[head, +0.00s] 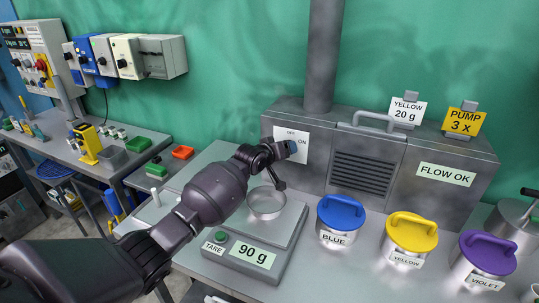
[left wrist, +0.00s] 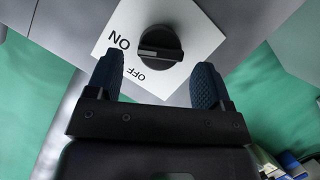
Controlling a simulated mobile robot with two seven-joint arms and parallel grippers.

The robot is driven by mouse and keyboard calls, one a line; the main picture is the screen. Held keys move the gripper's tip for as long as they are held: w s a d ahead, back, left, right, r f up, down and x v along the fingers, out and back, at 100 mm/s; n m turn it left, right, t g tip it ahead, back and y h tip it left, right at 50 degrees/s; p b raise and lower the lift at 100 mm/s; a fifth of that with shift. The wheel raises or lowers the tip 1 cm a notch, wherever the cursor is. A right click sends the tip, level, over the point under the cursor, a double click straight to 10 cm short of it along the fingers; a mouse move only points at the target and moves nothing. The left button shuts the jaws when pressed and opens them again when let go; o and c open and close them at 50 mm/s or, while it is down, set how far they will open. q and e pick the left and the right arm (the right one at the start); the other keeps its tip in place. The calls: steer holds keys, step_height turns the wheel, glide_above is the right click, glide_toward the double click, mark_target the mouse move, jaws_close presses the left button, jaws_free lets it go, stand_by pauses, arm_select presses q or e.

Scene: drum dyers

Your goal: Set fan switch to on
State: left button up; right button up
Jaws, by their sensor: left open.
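The fan switch is a round black knob (left wrist: 158,45) with a raised bar, on a white plate (left wrist: 205,28) marked ON and OFF. In the left wrist view the bar lies across the picture, one end toward ON; I cannot tell which end is the pointer. In the head view the plate (head: 282,132) is on the grey metal housing, with OFF at the top and ON at the right; my gripper hides the knob. My left gripper (left wrist: 158,80) is open in front of the switch, its fingers either side of the knob's lower edge, apparently not touching it. My right gripper is out of view.
Blue (head: 342,212), yellow (head: 413,232) and violet (head: 487,253) lidded pots stand to the right. The housing has a vent (head: 362,165) and a FLOW OK sign (head: 445,175).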

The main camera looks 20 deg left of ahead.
arm_select(q)
steer(key=v, duration=0.7)
steer(key=shift+s, duration=0.35)
steer(key=shift+a, duration=0.1)
